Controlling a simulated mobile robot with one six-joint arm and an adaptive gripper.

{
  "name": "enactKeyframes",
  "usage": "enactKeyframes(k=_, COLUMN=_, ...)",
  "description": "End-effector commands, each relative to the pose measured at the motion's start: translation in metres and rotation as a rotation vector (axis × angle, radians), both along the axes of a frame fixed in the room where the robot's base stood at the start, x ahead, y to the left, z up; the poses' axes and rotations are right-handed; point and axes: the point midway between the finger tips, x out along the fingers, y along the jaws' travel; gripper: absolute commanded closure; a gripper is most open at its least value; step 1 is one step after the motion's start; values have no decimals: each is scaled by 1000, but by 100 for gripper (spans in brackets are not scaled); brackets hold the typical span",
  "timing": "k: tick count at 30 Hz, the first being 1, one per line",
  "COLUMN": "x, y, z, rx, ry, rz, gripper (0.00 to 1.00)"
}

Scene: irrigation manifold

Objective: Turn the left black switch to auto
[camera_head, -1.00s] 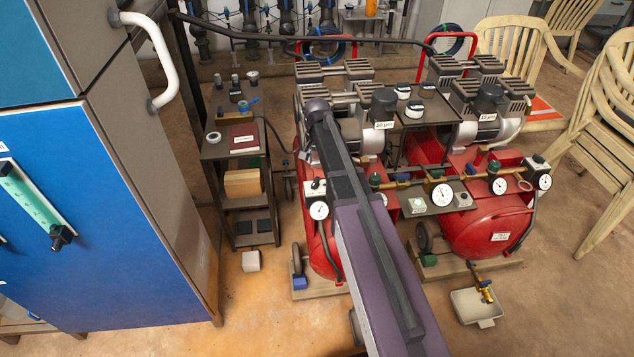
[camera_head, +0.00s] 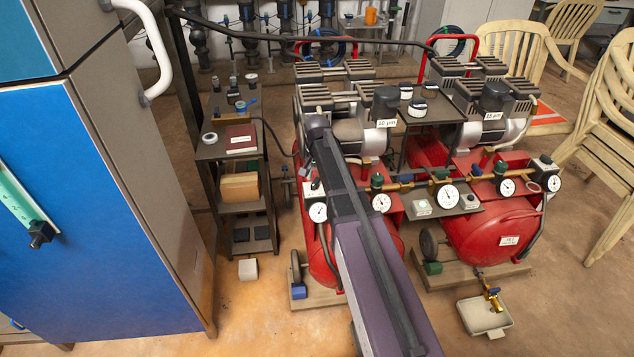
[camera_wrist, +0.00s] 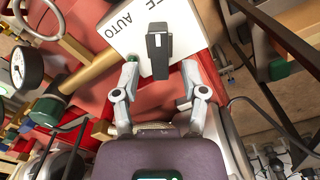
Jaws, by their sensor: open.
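In the wrist view the left black switch (camera_wrist: 159,46) is a black lever knob on a white box (camera_wrist: 118,38). "AUTO" is printed to the left of the lever; a second word above it is cut off. The lever stands roughly upright in the picture, pointing toward the cut-off word rather than AUTO. My gripper (camera_wrist: 158,78) is open, one grey finger on each side of the lever's lower end. I cannot tell whether either finger touches it.
Two red compressors (camera_head: 492,212) with gauges and brass fittings stand close together. A similar switch box (camera_head: 545,168) is on the right one. A shelf cart (camera_head: 212,152) stands left of them, and a blue cabinet (camera_head: 100,220) is nearer. Hoses and a gauge (camera_wrist: 28,68) crowd the gripper's left.

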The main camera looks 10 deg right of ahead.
Motion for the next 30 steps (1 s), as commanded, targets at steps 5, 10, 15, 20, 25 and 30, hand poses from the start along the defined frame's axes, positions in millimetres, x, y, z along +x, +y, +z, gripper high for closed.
enactKeyframes(k=5, x=0, y=0, z=-5, rx=0, ry=0, rz=0, gripper=44)
enactKeyframes(k=10, x=0, y=0, z=-5, rx=0, ry=0, rz=0, gripper=44)
enactKeyframes(k=15, x=0, y=0, z=-5, rx=0, ry=0, rz=0, gripper=47)
enactKeyframes(k=20, x=0, y=0, z=-5, rx=0, ry=0, rz=0, gripper=95)
enactKeyframes(k=25, x=0, y=0, z=-5, rx=0, ry=0, rz=0, gripper=100)
enactKeyframes(k=30, x=0, y=0, z=-5, rx=-1, ry=1, rz=6, gripper=100)
